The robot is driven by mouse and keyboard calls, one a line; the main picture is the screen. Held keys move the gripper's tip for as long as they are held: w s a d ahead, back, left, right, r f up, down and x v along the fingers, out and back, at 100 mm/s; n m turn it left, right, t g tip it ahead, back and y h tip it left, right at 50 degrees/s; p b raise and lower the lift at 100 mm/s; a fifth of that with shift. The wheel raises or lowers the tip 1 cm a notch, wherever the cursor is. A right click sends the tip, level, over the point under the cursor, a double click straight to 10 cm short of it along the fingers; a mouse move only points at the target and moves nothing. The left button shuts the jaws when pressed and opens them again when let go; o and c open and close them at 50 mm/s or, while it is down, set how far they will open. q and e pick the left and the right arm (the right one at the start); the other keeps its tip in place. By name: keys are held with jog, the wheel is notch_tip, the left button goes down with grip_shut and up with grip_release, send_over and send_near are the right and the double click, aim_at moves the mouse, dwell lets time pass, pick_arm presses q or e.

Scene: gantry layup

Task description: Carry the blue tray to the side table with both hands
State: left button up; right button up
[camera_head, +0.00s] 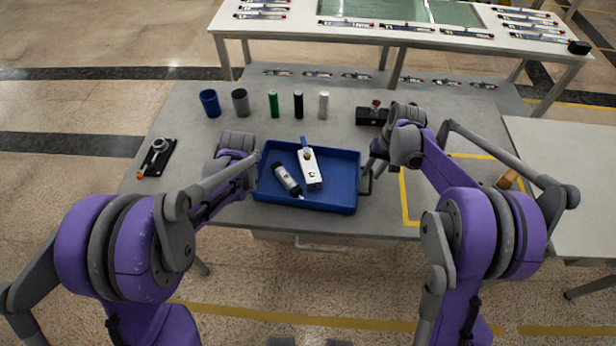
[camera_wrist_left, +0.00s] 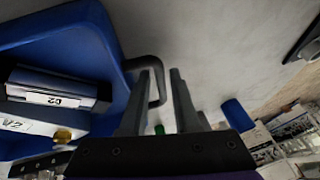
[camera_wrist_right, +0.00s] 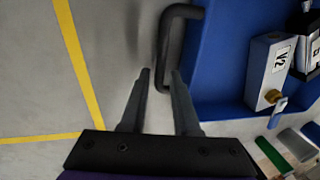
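The blue tray (camera_head: 335,201) lies flat on the grey bench, with a dark handle on each short side. Inside it are a grey-and-black cylinder-like part (camera_head: 287,179) and a white box part (camera_head: 310,168) with a blue lever. My left gripper (camera_wrist_left: 162,74) is open at the tray's left handle (camera_wrist_left: 146,61), whose bar shows between the fingers. My right gripper (camera_wrist_right: 160,71) is open at the right handle (camera_wrist_right: 165,35), its bar also between the fingertips. Contact cannot be told. A pale side table (camera_head: 570,205) stands to the right.
Several cylinders, including a blue cup (camera_head: 210,103) and a green one (camera_head: 273,103), stand behind the tray. A black holder (camera_head: 371,116) is behind right. A black fixture (camera_head: 157,158) is at left. A yellow outline (camera_head: 404,200) marks the bench right of the tray.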

pick_arm(q)
jog(key=shift+w+a+f, duration=0.1)
jog(key=shift+w+f, duration=0.15)
jog(key=shift+f, duration=0.4)
pick_arm(e)
jog(key=shift+a+f, duration=0.15)
jog(key=shift+f, duration=0.5)
pick_arm(q)
grip_shut()
pick_arm(e)
grip_shut()
pick_arm(q)
jog(key=shift+r, duration=0.1)
